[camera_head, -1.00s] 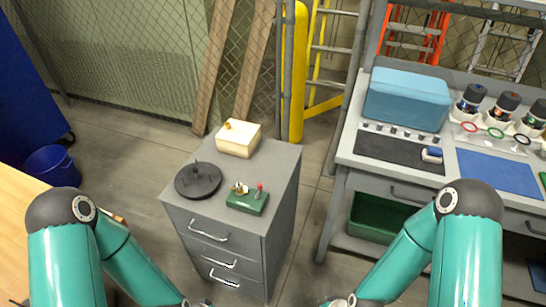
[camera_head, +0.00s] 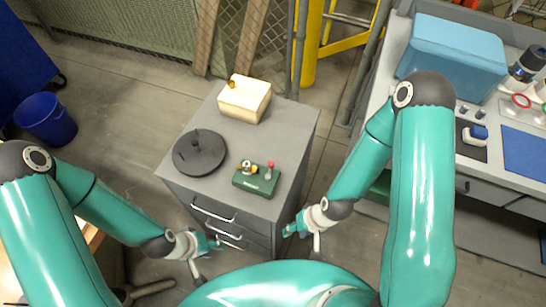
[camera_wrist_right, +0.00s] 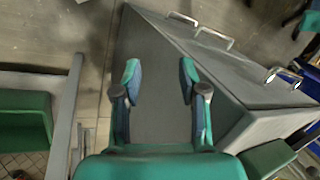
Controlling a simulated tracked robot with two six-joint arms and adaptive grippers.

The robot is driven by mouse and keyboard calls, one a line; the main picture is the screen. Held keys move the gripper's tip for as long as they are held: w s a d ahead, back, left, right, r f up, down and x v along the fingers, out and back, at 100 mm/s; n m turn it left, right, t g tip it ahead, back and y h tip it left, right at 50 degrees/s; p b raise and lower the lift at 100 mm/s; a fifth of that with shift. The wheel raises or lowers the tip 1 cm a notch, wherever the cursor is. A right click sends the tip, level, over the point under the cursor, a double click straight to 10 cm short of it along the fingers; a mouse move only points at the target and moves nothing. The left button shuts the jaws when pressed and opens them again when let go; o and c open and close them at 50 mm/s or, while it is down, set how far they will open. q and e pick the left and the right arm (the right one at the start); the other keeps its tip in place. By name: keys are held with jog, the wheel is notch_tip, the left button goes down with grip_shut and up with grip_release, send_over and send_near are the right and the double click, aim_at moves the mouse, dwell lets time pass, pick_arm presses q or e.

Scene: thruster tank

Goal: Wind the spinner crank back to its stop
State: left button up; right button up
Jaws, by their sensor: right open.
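A black round disc (camera_head: 199,152) with a short upright peg lies on top of the grey drawer cabinet (camera_head: 225,128). Right of it is a small green box (camera_head: 257,180) with a brass-coloured part and a red-knobbed stalk. I cannot tell which part is the spinner crank. My left gripper (camera_head: 211,262) is open and empty by the cabinet's front, below its top. My right gripper (camera_head: 301,244) is open and empty beside the cabinet's right front corner. The right wrist view shows its two fingers (camera_wrist_right: 160,70) apart, with the cabinet's plain grey side (camera_wrist_right: 158,110) beyond them.
A cream box (camera_head: 244,100) with a brass knob stands at the back of the cabinet top. The workbench on the right holds a blue box (camera_head: 452,62) and a blue mat (camera_head: 525,152). A blue bin (camera_head: 46,120) stands on the left floor.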

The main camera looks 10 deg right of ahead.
jog(key=n+h+b, duration=0.4)
jog(key=n+b, duration=0.1)
jog(key=n, duration=2.6)
send_near(271, 164)
jog(key=f, duration=0.9)
jog(key=shift+w+f+b, duration=0.15)
jog(key=shift+w+b, duration=0.15)
jog(key=shift+b, duration=0.05)
